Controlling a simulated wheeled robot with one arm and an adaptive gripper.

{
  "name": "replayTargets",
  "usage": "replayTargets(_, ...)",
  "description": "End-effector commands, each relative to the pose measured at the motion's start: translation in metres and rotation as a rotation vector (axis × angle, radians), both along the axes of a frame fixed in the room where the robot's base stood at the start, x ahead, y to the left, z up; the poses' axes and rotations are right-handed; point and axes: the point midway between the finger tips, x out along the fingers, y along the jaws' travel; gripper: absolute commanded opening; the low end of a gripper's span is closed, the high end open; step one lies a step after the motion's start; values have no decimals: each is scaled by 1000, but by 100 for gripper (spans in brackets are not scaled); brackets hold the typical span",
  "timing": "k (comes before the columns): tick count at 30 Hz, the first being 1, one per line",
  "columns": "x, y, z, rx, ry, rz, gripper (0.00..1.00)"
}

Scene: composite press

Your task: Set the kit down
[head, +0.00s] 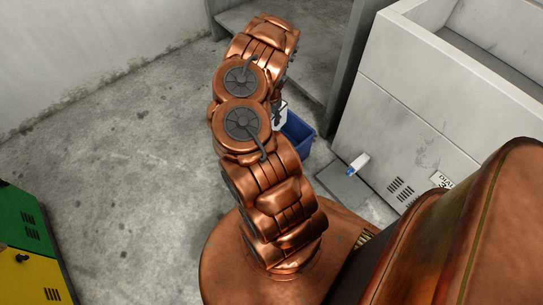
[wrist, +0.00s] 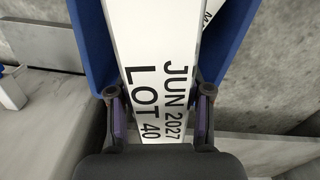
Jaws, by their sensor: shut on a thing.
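My gripper (wrist: 159,92) is shut on a white piece lettered "JUN 2027 LOT 40" (wrist: 152,45), which runs up the middle of the wrist view between its two fingers. I take this piece to be part of the kit. Blue walls (wrist: 90,38) flank it on both sides. In the head view a blue bin (head: 298,135) with a bit of white at its left edge shows just right of my arm. My arm hides part of the bin and the gripper there. I cannot tell whether the bin touches a surface beneath it.
A pale panelled unit (head: 400,110) with an open trough top stands at the right. A small white and blue object (head: 358,164) is at its foot. A grey recess (head: 290,60) lies behind my arm. Green and yellow cabinets (head: 25,235) are at lower left. The concrete floor (head: 125,150) is clear.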

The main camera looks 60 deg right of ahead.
Motion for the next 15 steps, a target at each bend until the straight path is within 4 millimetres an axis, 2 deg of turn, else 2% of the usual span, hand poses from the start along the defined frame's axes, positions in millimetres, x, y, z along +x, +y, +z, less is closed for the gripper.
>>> replayTargets(1,-18,-5,-24,2,4,-42,0)
replayTargets(3,-34,-12,-45,0,2,-87,0)
replayTargets(6,-48,-16,-66,-1,0,-124,0)
replayTargets(15,-61,-20,-90,-1,0,-157,0)
